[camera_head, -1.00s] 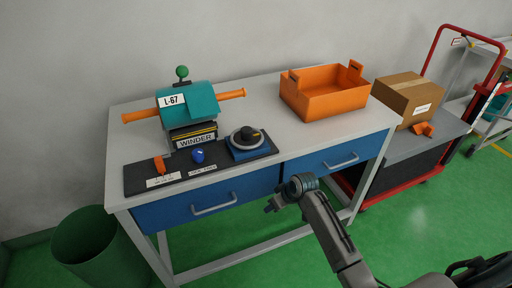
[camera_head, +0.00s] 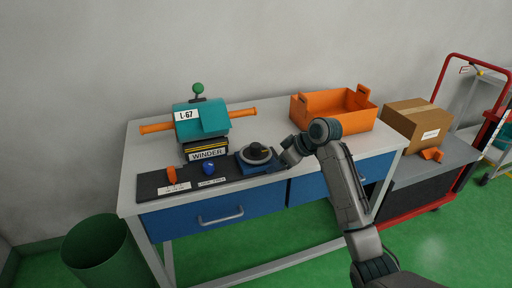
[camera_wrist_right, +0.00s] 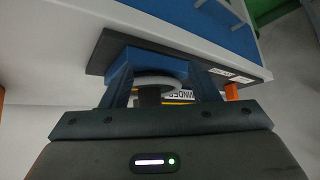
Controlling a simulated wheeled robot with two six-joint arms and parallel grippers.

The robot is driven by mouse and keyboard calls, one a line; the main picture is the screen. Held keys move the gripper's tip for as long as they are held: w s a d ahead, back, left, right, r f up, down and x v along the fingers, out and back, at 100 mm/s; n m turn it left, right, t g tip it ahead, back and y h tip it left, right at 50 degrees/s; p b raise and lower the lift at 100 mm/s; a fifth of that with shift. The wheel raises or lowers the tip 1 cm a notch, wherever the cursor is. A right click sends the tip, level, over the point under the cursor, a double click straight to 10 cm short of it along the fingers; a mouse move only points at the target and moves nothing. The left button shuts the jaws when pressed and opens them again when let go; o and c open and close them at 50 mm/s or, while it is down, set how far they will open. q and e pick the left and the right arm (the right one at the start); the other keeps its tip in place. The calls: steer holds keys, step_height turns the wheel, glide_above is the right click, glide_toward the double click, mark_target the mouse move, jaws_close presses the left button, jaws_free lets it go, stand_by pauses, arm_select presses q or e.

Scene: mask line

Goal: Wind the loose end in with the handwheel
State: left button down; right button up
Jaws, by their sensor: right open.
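The winder (camera_head: 207,151) stands on the table with a teal roll (camera_head: 202,122) labelled L-67 on an orange bar. A flap of the teal sheet hangs at its front right. The handwheel (camera_head: 257,154), a dark disc with a light rim and a black knob, sits on a blue block to the right. My right gripper (camera_head: 288,158) is just right of the handwheel, open. In the right wrist view the handwheel (camera_wrist_right: 158,83) shows between the open fingers (camera_wrist_right: 163,92); whether they touch it I cannot tell. My left gripper is not in view.
An orange lever (camera_head: 171,175) and a blue knob (camera_head: 208,169) stand on the dark panel left of the handwheel. An orange crate (camera_head: 335,108) is behind my right arm. A cardboard box (camera_head: 417,122) sits on a cart (camera_head: 450,153). A green bin (camera_head: 98,254) stands at the front left.

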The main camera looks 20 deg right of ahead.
steer(key=n+y, duration=0.1)
glide_toward(256, 145)
steer(key=x, duration=0.8)
steer(key=shift+w+a+f+p, duration=0.2)
steer(key=shift+f+p, duration=0.1)
steer(key=shift+p, duration=0.1)
steer(key=shift+x, duration=0.75)
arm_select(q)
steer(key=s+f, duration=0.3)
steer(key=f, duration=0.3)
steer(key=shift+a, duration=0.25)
arm_select(e)
steer(key=shift+c, duration=0.4)
steer(key=c, duration=0.9)
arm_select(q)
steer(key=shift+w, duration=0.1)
